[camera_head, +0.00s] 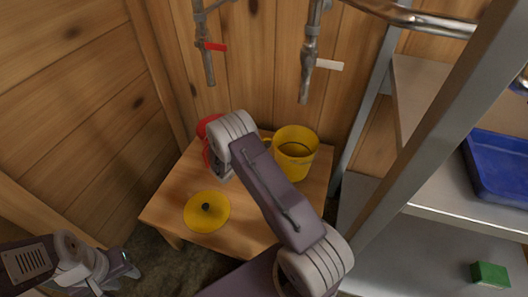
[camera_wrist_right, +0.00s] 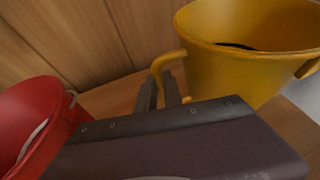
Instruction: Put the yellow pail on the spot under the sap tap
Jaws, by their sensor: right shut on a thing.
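The yellow pail (camera_head: 297,153) is upright at the back right of the small wooden table, below and close to the white-handled tap (camera_head: 309,62). I cannot tell whether its base touches the table. In the right wrist view, my right gripper (camera_wrist_right: 165,88) is shut on the side handle of the yellow pail (camera_wrist_right: 235,65). In the head view, my right arm hides this gripper. My left gripper (camera_head: 128,268) is low at the left, away from the pail, and its jaws are too small to read. A red-handled tap (camera_head: 209,62) hangs further left; no label shows which is the sap tap.
A red pail (camera_wrist_right: 32,120) stands left of my right gripper, partly hidden in the head view. A yellow disc with a dark knob (camera_head: 207,212) lies on the table's front left. A metal shelf post (camera_head: 425,115) and blue tray (camera_head: 500,165) are at the right.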

